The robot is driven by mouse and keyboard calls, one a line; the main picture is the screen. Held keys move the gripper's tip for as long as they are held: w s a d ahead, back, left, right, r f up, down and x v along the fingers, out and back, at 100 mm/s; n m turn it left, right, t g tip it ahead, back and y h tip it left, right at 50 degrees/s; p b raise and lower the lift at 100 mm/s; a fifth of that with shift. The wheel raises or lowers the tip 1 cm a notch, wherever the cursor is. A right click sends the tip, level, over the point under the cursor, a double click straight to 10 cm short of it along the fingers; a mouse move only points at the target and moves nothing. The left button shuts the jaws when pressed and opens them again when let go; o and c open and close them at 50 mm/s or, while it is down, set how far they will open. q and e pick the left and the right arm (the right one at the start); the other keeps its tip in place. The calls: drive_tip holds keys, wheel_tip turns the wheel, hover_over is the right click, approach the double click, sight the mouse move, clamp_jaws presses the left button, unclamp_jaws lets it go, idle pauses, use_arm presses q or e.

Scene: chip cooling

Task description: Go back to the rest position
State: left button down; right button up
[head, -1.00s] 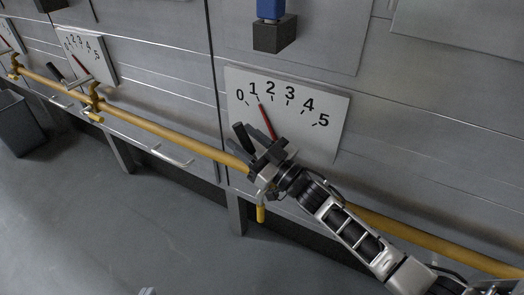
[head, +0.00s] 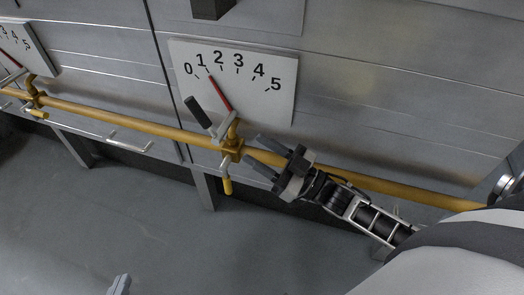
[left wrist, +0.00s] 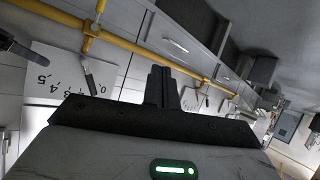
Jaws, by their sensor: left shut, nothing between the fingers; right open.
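In the head view a white dial panel (head: 245,85) marked 0 to 5 has its red needle (head: 221,94) near 1. Below it a yellow valve (head: 231,150) carries a lever with a dark grip (head: 198,112), tilted up to the left. My right gripper (head: 254,150) is open and empty just right of the valve, apart from the dark grip. Only the grey tip of my left gripper (head: 119,284) shows at the bottom edge. In the left wrist view my left gripper (left wrist: 162,70) has its fingers together with nothing between them.
A yellow pipe (head: 370,183) runs along the metal cabinets. A second dial panel (head: 32,48) and valve (head: 33,98) are at the left. Drawer handles and cabinet legs are below the pipe. The grey floor (head: 100,235) at the lower left is clear.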

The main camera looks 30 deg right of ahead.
idle(0.4)
use_arm(q)
drive_tip(key=shift+g+y, duration=0.4)
drive_tip(key=r+p, duration=0.1)
drive_tip(key=p, duration=0.2)
drive_tip(key=r+p, duration=0.2)
drive_tip(key=p, duration=0.2)
drive_tip(key=a+r+p, duration=0.1)
drive_tip(key=r+p, duration=0.1)
drive_tip(key=p, duration=0.1)
drive_tip(key=shift+s+r+p, duration=0.1)
drive_tip(key=shift+s+p, duration=0.1)
drive_tip(key=shift+p, duration=0.15)
use_arm(e)
drive_tip(key=s+a+m+g+h, duration=0.5)
drive_tip(key=s+a+g+h, duration=0.2)
drive_tip(key=s, duration=0.4)
drive_tip(key=shift+s+a+m+h, duration=0.15)
drive_tip(key=shift+m+h, duration=0.25)
drive_tip(key=shift+h, duration=0.3)
